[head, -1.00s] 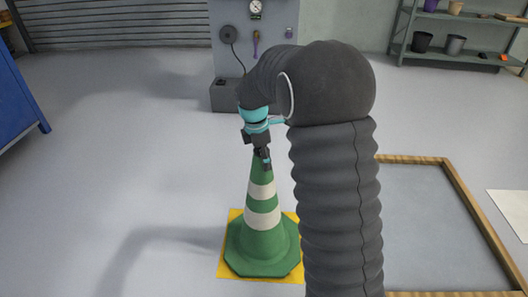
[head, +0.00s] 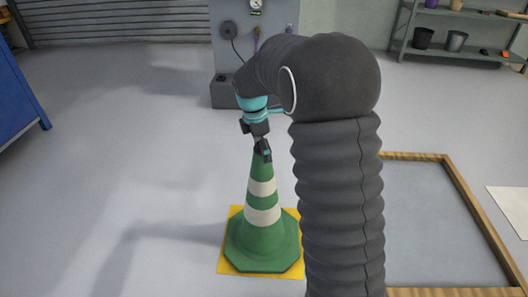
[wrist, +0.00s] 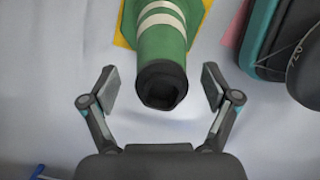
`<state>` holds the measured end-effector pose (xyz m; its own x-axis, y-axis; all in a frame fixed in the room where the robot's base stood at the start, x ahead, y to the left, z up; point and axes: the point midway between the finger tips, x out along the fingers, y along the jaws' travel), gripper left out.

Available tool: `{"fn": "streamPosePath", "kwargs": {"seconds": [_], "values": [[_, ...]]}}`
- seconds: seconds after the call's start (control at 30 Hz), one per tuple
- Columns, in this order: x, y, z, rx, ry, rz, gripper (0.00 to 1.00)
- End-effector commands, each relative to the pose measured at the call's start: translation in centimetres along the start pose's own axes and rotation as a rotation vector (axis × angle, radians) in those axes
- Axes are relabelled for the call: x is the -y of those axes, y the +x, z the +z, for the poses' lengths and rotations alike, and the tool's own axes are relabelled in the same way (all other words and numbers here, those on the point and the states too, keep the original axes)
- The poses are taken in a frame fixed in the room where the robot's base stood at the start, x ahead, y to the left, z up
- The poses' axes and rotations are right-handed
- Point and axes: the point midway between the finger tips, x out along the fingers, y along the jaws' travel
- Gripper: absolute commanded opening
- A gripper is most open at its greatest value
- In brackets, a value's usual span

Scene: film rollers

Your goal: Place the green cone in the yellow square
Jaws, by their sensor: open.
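The green cone (head: 262,243) with white bands stands upright on the yellow square (head: 232,268) in the head view. Its base covers most of the square, and the square's edges and corners show around it. My gripper (head: 262,152) is just above the cone's top in the head view. In the wrist view my gripper (wrist: 160,90) is open, with the dark top of the green cone (wrist: 165,50) between the two fingers and a gap on each side. Part of the yellow square (wrist: 123,28) shows beside the cone there. My arm hides the floor right of the square.
A wood-framed floor area (head: 465,195) lies to the right, with a white sheet (head: 512,212) beyond it. A blue cabinet (head: 18,95) stands at the left and a shelf (head: 455,52) at the back right. The floor left of the cone is clear.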

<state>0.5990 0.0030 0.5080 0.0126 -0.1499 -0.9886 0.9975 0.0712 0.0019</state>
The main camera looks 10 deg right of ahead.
Motion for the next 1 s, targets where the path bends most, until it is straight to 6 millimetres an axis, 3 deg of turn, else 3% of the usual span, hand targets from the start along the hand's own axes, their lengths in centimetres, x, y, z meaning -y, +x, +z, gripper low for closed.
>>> {"fn": "streamPosePath", "kwargs": {"seconds": [0.1,0.33,0.67,0.77,1.0], "values": [[-0.1,-2.8,0.0,0.000,0.000,0.005,0.87],[0.0,-7.1,0.0,0.000,0.000,0.003,0.87],[0.4,-10.0,0.1,-0.002,0.018,0.007,0.87],[1.7,-11.1,0.3,-0.011,0.089,0.029,0.87],[8.5,-14.6,1.1,-0.071,0.442,0.122,0.87]]}}
